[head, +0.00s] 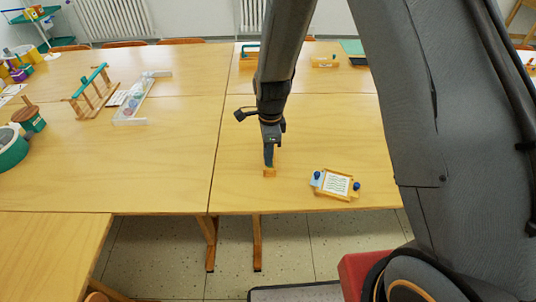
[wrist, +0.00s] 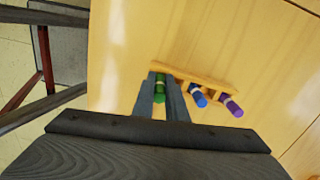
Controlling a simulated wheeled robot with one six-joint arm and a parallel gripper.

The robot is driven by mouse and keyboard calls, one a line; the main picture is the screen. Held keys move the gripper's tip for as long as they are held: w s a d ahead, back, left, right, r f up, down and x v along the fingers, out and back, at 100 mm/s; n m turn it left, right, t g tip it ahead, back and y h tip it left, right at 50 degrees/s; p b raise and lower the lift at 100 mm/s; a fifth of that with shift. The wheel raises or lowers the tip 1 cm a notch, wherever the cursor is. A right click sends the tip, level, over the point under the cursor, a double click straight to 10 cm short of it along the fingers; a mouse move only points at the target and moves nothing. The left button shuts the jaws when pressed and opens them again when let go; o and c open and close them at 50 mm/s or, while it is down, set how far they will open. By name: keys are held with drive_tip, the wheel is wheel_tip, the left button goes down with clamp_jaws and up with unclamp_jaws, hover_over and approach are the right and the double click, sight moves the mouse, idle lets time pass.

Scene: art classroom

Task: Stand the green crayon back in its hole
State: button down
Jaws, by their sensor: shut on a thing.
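The green crayon (wrist: 160,88) is between the two fingers of my gripper (wrist: 160,100) in the wrist view, and the fingers are shut on it. A narrow wooden block (wrist: 196,76) lies just beyond the fingertips. A blue crayon (wrist: 198,97) and a purple crayon (wrist: 231,105) stand in the block, to the right of the green one. The green crayon's far end meets the block's left end; I cannot tell whether it is inside a hole. In the head view my gripper (head: 269,155) points down over the block (head: 269,173), and the crayons are mostly hidden.
A wooden frame with blue knobs (head: 337,184) lies right of the block, near the table's front edge. A clear tray (head: 140,98) and a wooden rack with a green bar (head: 92,88) are on the left table.

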drive_tip(key=shift+f, duration=0.7)
idle(1.1)
drive_tip(key=c, duration=1.7)
unclamp_jaws()
drive_tip(key=shift+o, duration=1.2)
drive_tip(key=shift+r, duration=0.1)
drive_tip(key=shift+r+p, duration=2.2)
drive_tip(key=shift+r, duration=0.75)
